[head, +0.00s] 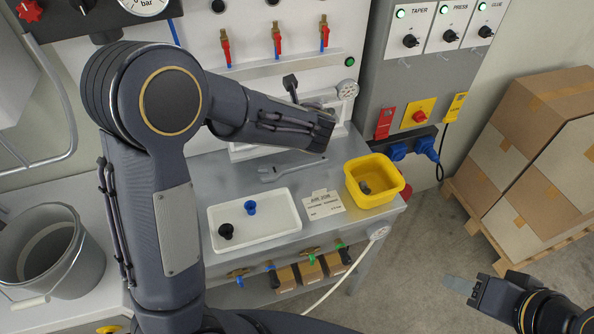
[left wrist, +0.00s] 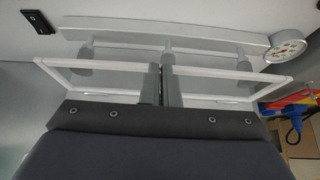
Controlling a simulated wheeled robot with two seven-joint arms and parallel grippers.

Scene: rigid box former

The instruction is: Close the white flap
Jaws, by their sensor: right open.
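The white flap looks like a white-rimmed frame with a greyish panel in the left wrist view (left wrist: 235,82), spanning most of the picture's width. In the head view only parts of white framing (head: 347,108) show behind my left arm, and I cannot tell how far the flap is tilted. My left gripper (left wrist: 163,72) has its two fingers close together in front of the middle of the flap, with nothing visible between them. Contact with the flap cannot be told. In the head view its fingers are hidden by the wrist. My right gripper (head: 460,286) is open and empty at the lower right, over the floor.
A white tray (head: 285,232) with a black and a blue part, a label card (head: 322,204) and a yellow bin (head: 378,201) stand on the grey bench. A wrench (head: 290,169) lies behind the tray. A grey bucket (head: 85,270) stands left; stacked cartons (head: 545,150) stand right.

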